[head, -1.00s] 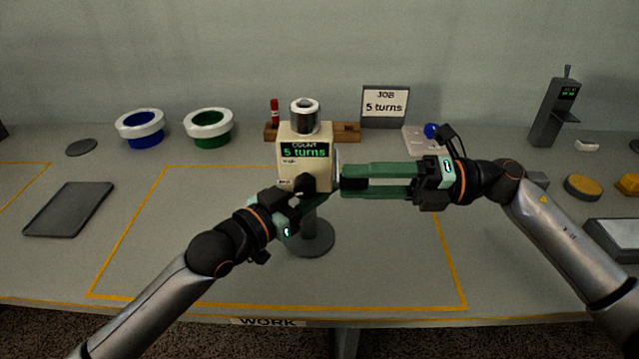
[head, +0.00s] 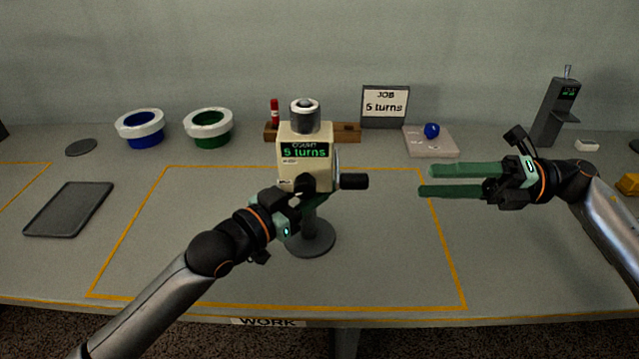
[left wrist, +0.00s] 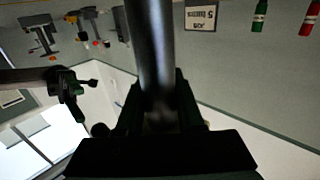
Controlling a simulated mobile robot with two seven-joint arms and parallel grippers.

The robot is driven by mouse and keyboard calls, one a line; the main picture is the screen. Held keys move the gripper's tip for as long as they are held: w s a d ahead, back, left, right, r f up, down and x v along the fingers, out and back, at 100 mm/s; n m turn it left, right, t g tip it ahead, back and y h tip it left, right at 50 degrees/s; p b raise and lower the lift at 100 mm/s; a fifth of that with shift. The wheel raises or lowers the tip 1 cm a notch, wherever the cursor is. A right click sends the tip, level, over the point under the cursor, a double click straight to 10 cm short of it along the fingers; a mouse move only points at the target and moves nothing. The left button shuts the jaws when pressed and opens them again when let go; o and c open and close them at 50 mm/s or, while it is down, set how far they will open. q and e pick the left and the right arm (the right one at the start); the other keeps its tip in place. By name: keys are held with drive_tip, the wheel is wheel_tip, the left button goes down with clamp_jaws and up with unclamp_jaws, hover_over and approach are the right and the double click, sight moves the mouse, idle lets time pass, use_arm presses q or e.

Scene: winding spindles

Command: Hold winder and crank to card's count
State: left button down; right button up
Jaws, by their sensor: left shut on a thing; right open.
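The cream winder (head: 291,168) stands upright on its post and round grey foot (head: 312,240) inside the yellow outline. Its display reads "COUNT 5 turns". Its black crank handle (head: 354,181) points right and is free. The job card (head: 385,103) at the back reads "JOB 5 turns". My left gripper (head: 300,212) is shut on the winder's post below the body; the dark post (left wrist: 155,60) fills the middle of the left wrist view. My right gripper (head: 424,181) is open and empty, to the right of the handle and apart from it.
Blue (head: 140,129) and green (head: 208,129) white-rimmed rings stand at the back left. A wooden rack (head: 345,132) with a red marker (head: 274,110) is behind the winder. A pale tray (head: 430,146) with a blue knob and a dark grey device (head: 556,110) stand at the back right. The front middle is clear.

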use_arm(q)
drive_tip(key=shift+f, duration=0.55)
drive_tip(key=c, duration=0.9)
unclamp_jaws()
drive_tip(key=o, duration=0.5)
drive_tip(key=shift+r, duration=0.35)
drive_tip(key=shift+c, duration=0.2)
drive_tip(key=v, duration=1.2)
